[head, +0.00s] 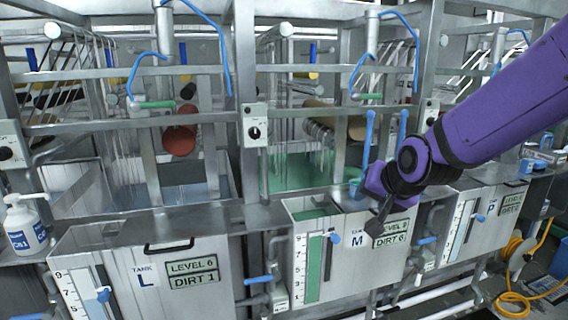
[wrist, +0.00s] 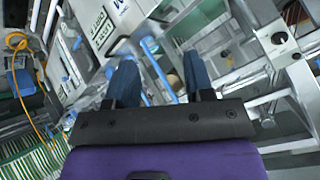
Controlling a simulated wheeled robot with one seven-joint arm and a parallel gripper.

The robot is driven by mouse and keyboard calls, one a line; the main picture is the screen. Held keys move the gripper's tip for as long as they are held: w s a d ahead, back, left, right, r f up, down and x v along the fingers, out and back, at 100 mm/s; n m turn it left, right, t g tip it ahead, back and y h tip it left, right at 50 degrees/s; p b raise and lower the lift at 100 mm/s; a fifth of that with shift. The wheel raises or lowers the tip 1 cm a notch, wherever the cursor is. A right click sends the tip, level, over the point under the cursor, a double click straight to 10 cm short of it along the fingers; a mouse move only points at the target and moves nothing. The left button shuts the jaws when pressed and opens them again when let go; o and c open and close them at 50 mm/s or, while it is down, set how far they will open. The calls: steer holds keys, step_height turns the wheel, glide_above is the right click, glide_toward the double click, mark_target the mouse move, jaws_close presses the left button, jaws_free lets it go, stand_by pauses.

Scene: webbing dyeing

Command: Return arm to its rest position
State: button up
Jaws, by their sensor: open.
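My purple arm reaches in from the right in the head view. My gripper (head: 380,226) hangs in front of the top edge of tank M (head: 310,262), beside its level and dirt labels. In the wrist view my gripper (wrist: 160,82) shows two dark fingers standing apart, with nothing between them. Behind the fingers lie blue valve parts and pipes. I cannot tell whether the gripper touches the tank.
Tank L (head: 140,270) stands at the left, with a white bottle (head: 24,228) beside it. Steel frames and rails run behind the tanks. A yellow hose (head: 514,300) lies at the lower right.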

steer(key=s+d+r+n+g, duration=0.1)
steer(key=s+d, duration=0.3)
steer(key=s, duration=0.4)
steer(key=s+d+r+n+g+h, duration=0.1)
steer(key=s+d+r, duration=0.3)
steer(key=s, duration=0.4)
steer(key=s+d+r+n+g+h, duration=0.1)
steer(key=s+d+r, duration=0.2)
steer(key=s, duration=0.5)
steer(key=shift+d+n, duration=0.4)
